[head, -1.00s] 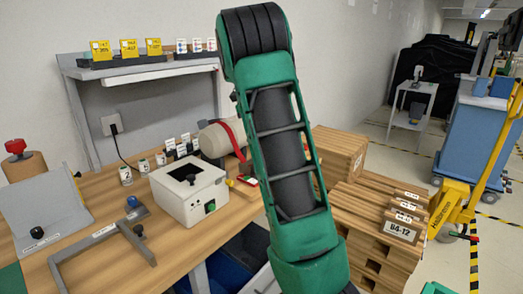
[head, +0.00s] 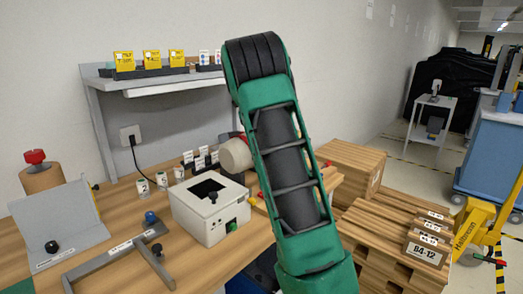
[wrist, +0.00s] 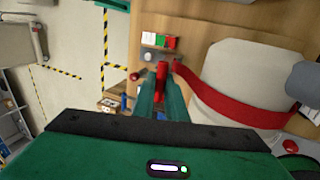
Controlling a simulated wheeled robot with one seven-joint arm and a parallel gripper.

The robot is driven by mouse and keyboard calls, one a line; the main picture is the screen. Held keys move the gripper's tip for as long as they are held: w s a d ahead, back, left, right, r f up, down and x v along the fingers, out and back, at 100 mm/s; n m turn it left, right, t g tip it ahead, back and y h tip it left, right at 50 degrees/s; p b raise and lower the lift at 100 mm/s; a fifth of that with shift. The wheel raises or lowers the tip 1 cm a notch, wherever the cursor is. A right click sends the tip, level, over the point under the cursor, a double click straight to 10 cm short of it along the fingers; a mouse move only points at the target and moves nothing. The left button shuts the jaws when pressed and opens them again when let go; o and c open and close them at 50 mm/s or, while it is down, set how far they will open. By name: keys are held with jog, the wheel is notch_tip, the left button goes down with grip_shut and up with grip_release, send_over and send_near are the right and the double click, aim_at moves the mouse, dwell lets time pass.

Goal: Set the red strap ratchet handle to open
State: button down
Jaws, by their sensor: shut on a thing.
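In the wrist view, a pale roll (wrist: 235,75) lies on the wooden table with a red strap (wrist: 225,108) around it. The red ratchet handle (wrist: 161,75) stands at the strap's left end, between the green fingers of my gripper (wrist: 161,98). My gripper is shut on the handle; the fingers hide part of it, and its exact angle is hard to tell. In the head view, the end of the roll (head: 236,155) shows left of my green arm, which hides the handle, most of the strap and my gripper.
A white box (head: 211,208) with a square opening stands on the table left of the roll. A grey bracket (head: 125,262) and a grey slanted panel (head: 60,222) are farther left. Stacked wooden pallets (head: 385,235) stand right of my arm. A shelf (head: 160,82) rises behind the table.

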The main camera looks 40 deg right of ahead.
jog(key=shift+s+d+r, duration=0.1)
jog(key=shift+d+r, duration=0.1)
dwell(0.3)
jog(key=c, duration=2.1)
grip_release()
jog(key=shift+a+r, duration=0.1)
